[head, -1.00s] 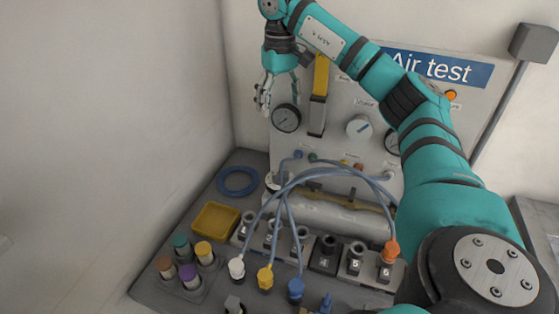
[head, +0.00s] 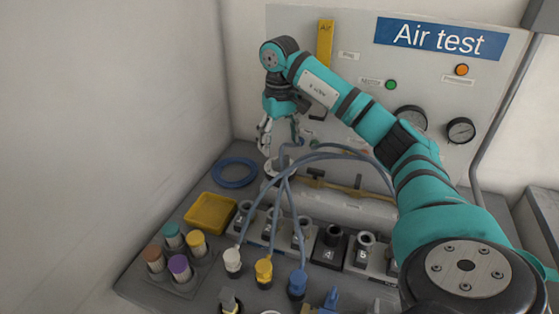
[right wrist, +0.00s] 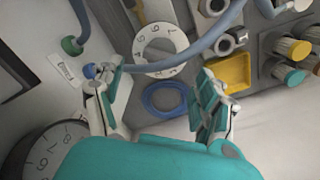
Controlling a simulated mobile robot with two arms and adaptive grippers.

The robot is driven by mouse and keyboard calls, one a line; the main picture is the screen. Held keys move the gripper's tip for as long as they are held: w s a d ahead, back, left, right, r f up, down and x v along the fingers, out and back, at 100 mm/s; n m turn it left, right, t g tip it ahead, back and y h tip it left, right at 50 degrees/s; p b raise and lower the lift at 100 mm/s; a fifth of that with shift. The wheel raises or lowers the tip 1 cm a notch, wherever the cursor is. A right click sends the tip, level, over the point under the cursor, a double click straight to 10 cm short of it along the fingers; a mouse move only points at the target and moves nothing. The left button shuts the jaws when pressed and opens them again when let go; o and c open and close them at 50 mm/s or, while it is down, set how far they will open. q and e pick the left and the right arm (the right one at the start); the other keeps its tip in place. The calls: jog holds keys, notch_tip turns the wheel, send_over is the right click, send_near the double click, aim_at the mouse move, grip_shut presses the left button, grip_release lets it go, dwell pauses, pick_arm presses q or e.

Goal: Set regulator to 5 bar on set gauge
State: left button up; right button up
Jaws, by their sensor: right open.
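My right gripper (head: 280,140) is open and empty, pointing down by the left side of the panel. In the right wrist view its fingertips (right wrist: 152,82) are spread wide. A round regulator knob with a white numbered ring (right wrist: 160,50) lies beyond and between the fingertips there, apart from them. In the head view the knob (head: 271,172) is partly hidden just under the gripper. A round gauge (right wrist: 45,155) shows cut off at lower left in the right wrist view; its needle is not readable. My right arm hides that gauge in the head view. My left gripper is out of view.
Blue hoses (head: 330,157) arch close by the gripper. A blue ring (head: 233,172) and yellow tray (head: 211,213) lie left on the bench. Two gauges (head: 411,120) (head: 460,130) sit on the panel's right. Numbered sockets (head: 330,248) and coloured plugs stand in front.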

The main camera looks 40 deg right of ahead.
aim_at(281, 162)
notch_tip(281, 162, down, 5)
jog(key=shift+f, duration=0.15)
jog(key=c, duration=1.2)
jog(key=shift+o, duration=0.2)
